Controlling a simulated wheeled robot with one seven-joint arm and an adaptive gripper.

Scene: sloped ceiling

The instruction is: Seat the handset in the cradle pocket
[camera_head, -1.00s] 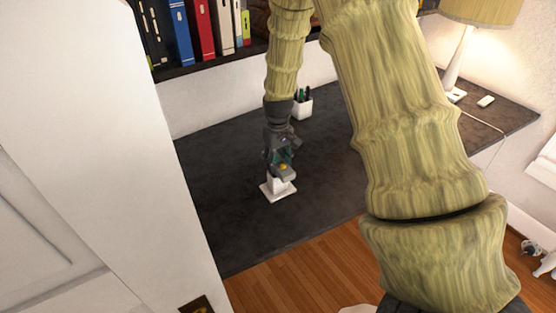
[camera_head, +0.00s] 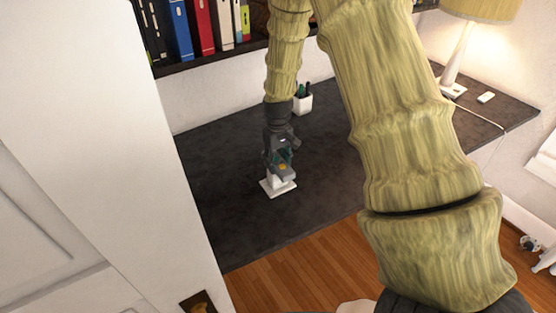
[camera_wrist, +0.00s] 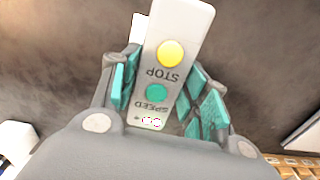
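The handset (camera_wrist: 178,25) is a light grey bar with a yellow STOP button and a green SPEED button. It lies between the teal finger pads of my gripper (camera_wrist: 163,75), which appear closed on its two sides. In the head view the handset (camera_head: 285,171) is tilted, directly above or at the white cradle (camera_head: 272,189), with my gripper (camera_head: 279,158) around it. The cradle's base rests on the dark desk. The handset and fingers hide the pocket, so I cannot tell whether the handset's end is inside it.
The dark desk (camera_head: 335,170) is clear around the cradle. A white pen cup (camera_head: 303,104) stands behind. A lamp (camera_head: 455,65) and a small white object (camera_head: 486,98) are at the back right. A shelf of binders (camera_head: 205,28) is above, and a white door (camera_head: 90,130) is at left.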

